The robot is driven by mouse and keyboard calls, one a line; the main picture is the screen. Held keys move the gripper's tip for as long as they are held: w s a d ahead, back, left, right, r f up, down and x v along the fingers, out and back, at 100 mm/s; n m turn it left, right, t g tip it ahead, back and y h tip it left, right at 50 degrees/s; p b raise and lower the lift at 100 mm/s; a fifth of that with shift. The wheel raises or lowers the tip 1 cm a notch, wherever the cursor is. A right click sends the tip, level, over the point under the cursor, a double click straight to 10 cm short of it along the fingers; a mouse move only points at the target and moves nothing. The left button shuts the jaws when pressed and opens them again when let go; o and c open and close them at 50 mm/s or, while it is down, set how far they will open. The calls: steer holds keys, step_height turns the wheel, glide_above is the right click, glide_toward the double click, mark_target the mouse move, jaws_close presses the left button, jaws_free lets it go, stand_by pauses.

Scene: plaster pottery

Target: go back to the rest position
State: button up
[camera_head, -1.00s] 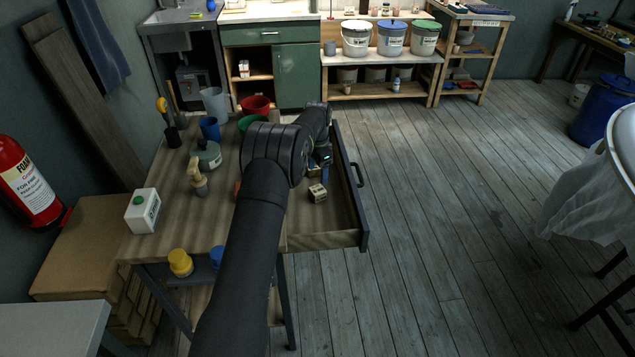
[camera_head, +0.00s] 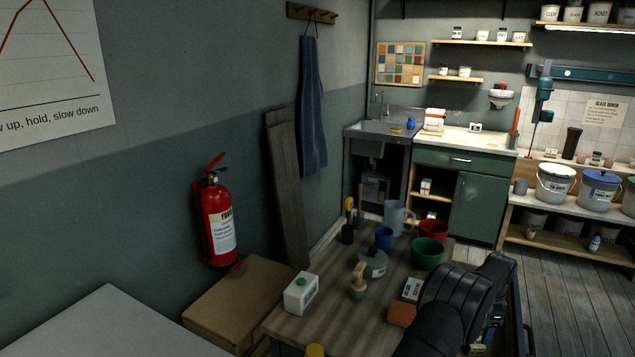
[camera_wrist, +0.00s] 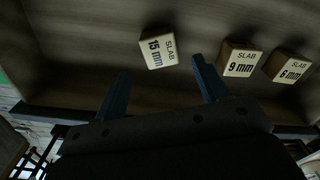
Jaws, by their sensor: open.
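My gripper (camera_wrist: 162,82) is open and empty in the wrist view, with a dark blue finger on each side. Beyond the fingers lie three small labelled blocks in the wooden drawer: the 15 mm slab block (camera_wrist: 158,48), the 9 mm slab block (camera_wrist: 241,60) and the 6 mm slab block (camera_wrist: 287,66). The 15 mm block shows between the fingertips but beyond them, and nothing is held. In the head view my black arm covers most of the drawer at the lower right, and the fingers cannot be made out.
An orange block (camera_head: 401,313) lies close beside my arm. A fire extinguisher (camera_head: 217,220) hangs at the left.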

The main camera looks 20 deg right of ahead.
step_height(320, 180, down, 7)
steer(key=shift+f, duration=0.1)
steer(key=shift+r, duration=1.8)
